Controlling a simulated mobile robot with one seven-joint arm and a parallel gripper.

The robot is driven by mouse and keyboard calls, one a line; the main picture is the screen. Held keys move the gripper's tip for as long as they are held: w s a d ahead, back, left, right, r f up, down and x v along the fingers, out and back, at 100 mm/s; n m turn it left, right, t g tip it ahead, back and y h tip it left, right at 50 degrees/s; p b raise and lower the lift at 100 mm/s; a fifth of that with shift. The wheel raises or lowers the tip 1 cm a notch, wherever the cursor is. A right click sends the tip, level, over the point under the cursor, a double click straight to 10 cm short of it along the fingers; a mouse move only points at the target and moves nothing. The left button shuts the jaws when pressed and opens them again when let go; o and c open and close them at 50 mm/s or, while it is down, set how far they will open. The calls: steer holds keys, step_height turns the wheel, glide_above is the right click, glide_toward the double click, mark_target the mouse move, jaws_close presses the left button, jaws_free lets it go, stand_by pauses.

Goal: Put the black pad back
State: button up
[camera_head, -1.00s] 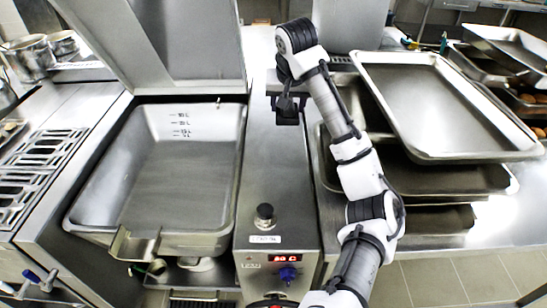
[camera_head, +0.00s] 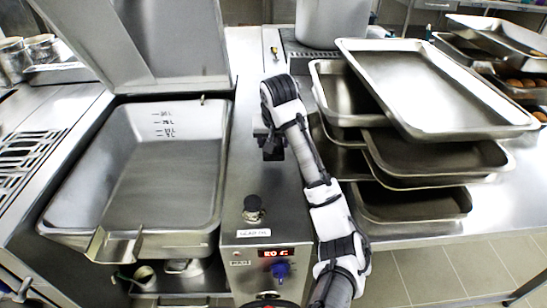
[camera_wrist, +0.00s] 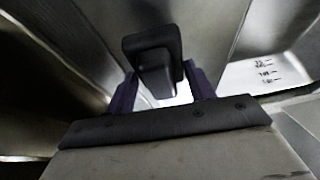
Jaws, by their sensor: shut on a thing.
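The black pad (camera_wrist: 152,45) is a small dark block with a flat, squarish top and a narrower part below it. In the wrist view it sits between the two fingers of my gripper (camera_wrist: 160,92), which is shut on it. In the head view my gripper (camera_head: 270,150) hangs above the steel counter strip (camera_head: 262,185), just right of the large tilting pan. There the pad is a dark shape too small to tell apart from the gripper. Whether it touches the counter I cannot tell.
The large steel pan (camera_head: 165,190) stands open at left, its lid raised behind. A black knob (camera_head: 252,209) is on the counter in front of my gripper. Stacked steel trays (camera_head: 440,95) crowd the right side. A stockpot (camera_head: 333,22) stands at the back.

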mark_target(274, 152)
steer(key=shift+f+b, duration=1.7)
steer(key=shift+f, duration=0.35)
steer(key=shift+f, duration=0.15)
steer(key=o, duration=1.2)
